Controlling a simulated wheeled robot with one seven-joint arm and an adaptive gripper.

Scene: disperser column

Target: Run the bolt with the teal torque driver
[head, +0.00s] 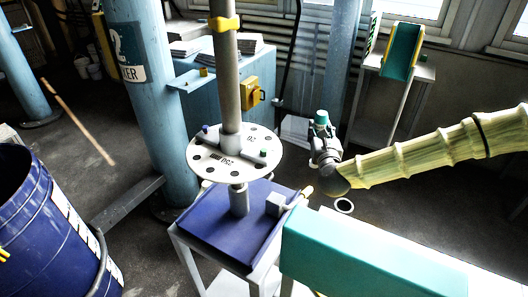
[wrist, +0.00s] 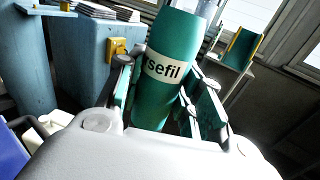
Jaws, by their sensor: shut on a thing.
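The teal torque driver (wrist: 168,105) is a teal cylinder with a white label reading "sefil", held tilted between my fingers in the wrist view. In the head view its teal top (head: 321,117) shows above my gripper (head: 324,150), which is shut on it. The gripper is right of the white round plate (head: 222,165) on the grey column (head: 226,85), and apart from it. The plate has several holes, a small blue piece (head: 205,128) and a small green piece (head: 264,152); I cannot tell which is the bolt. The driver's working end is hidden.
A purple-topped stand (head: 200,230) is under the column. A blue post (head: 150,100) and a blue cabinet (head: 200,85) stand behind. A blue bin (head: 35,220) is at left. A side table with a teal and yellow holder (head: 402,50) is at back right.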

